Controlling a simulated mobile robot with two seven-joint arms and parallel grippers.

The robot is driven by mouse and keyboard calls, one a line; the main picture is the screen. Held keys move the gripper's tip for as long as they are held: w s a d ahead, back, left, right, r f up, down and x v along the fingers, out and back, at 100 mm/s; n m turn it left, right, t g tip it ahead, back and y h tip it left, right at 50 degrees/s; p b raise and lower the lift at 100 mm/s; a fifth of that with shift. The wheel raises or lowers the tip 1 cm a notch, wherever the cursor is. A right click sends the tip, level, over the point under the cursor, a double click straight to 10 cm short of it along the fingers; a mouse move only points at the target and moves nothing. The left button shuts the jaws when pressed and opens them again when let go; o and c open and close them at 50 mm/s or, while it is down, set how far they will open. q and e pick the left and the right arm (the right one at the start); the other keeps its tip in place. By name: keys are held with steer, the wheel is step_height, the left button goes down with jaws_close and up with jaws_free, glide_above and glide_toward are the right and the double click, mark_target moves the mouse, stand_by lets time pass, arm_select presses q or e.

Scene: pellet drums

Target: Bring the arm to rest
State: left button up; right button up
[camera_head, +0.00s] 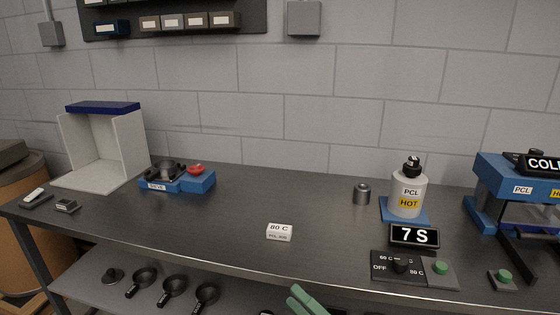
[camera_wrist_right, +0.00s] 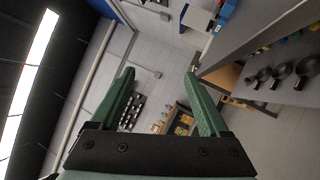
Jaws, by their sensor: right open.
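My right gripper (camera_head: 306,300) shows at the bottom edge of the head view, in front of the bench's front edge, with its green fingers partly cut off. In the right wrist view my right gripper (camera_wrist_right: 160,85) has its two green fingers spread apart with nothing between them. It is open and apart from the bench (camera_head: 200,225). My left gripper is not seen in either view.
Black scoops (camera_head: 173,288) lie on the lower shelf.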

steer(key=s+d+f+m+t+h, duration=0.15)
steer(key=d+f+m+h, duration=0.35)
steer(key=f+m+h, duration=0.6)
steer(key=s+d+f+m+g+h+p, duration=0.1)
steer(key=s+d+f+m+g, duration=0.2)
steer(key=s+f+m, duration=0.5)
steer(key=s+d+f+m+g+h+p, duration=0.1)
steer(key=s+d+f+m+g+h, duration=0.1)
steer(key=s+d+f+m, duration=0.3)
steer(key=s+f+m+g, duration=0.1)
steer(key=s+f+m, duration=0.2)
steer(key=m, duration=0.1)
steer(key=shift+s+g, duration=0.2)
steer(key=shift+g, duration=0.15)
